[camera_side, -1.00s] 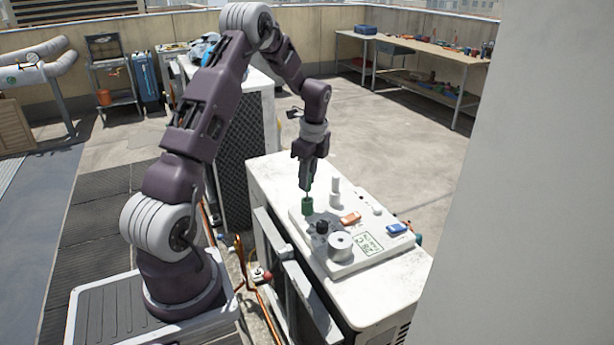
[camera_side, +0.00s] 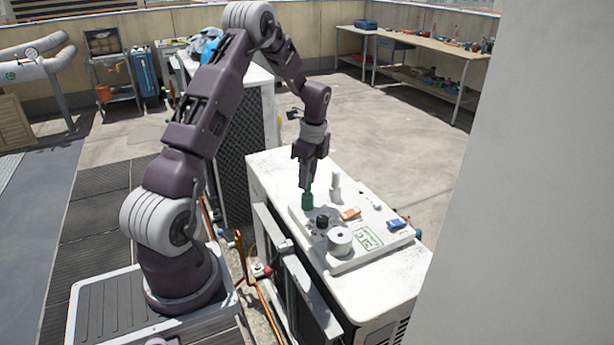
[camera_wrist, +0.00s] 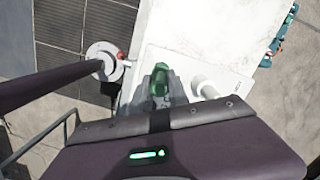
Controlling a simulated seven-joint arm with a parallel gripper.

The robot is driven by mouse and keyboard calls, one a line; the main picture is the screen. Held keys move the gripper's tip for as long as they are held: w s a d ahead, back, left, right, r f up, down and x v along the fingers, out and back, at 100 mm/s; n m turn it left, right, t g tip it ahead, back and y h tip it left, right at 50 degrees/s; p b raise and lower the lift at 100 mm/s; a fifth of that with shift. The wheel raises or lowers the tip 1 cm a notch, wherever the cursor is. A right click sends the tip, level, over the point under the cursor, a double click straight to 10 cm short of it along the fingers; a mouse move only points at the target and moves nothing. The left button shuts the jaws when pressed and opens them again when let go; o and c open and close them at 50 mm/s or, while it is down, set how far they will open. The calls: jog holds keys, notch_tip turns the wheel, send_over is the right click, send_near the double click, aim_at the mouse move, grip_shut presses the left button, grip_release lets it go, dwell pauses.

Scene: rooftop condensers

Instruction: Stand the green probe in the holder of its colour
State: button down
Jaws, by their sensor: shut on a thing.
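My gripper (camera_side: 307,184) points straight down over the left end of a white board (camera_side: 345,262) on top of a condenser unit. It is shut on the green probe, mostly hidden between the fingers in the side view. Directly below the fingertips stands an upright green holder (camera_side: 307,201); the probe's lower end appears in line with its top. I cannot tell how deep the probe sits. In the wrist view, green (camera_wrist: 160,80) shows between the fingers; probe and holder are hard to separate there.
On the board are a white upright post (camera_side: 335,186), a dark knob (camera_side: 322,222), a white round spool (camera_side: 340,240), an orange block (camera_side: 350,214) and a blue block (camera_side: 397,225). The condenser's near right top (camera_side: 385,295) is clear.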

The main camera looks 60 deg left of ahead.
jog(key=shift+f, duration=0.65)
jog(key=c, duration=1.2)
grip_release()
jog(key=r, duration=0.7)
jog(key=shift+w+d, duration=0.25)
jog(key=shift+d, duration=0.15)
